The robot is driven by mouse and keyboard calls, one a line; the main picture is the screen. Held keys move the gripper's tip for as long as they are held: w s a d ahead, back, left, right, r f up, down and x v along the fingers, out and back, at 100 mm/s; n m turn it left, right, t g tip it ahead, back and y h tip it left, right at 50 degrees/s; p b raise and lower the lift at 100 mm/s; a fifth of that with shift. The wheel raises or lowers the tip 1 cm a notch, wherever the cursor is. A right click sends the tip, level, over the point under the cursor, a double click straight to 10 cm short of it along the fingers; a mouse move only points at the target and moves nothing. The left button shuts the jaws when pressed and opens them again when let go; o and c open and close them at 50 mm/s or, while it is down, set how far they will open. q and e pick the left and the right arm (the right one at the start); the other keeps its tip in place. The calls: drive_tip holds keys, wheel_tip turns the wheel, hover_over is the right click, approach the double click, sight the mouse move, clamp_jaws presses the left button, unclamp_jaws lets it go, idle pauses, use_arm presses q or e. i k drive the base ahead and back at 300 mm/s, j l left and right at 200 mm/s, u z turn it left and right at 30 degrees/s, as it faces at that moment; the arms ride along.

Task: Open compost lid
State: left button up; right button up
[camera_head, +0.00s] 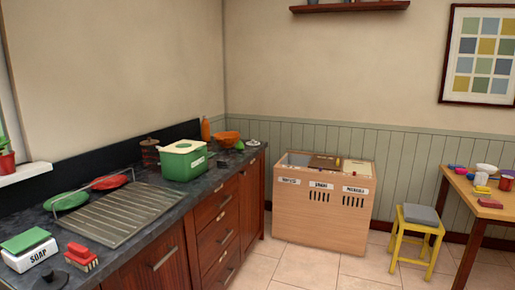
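A green box (182,164) with a pale cream lid (184,146) stands on the dark counter, near its far end. The lid lies flat on top and looks closed, with a small dark handle on it. A white label on the front side of the box is too small to read; this may be the compost bin. Neither of my grippers is in view.
A wooden bin unit (320,210) stands by the back wall. A yellow stool (415,240) and table (486,200) are right. Floor between is clear.

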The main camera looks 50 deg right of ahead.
sight(182, 147)
drive_tip(key=z, duration=1.2)
drive_tip(key=i+l+u, duration=0.1)
drive_tip(key=i, duration=0.45)
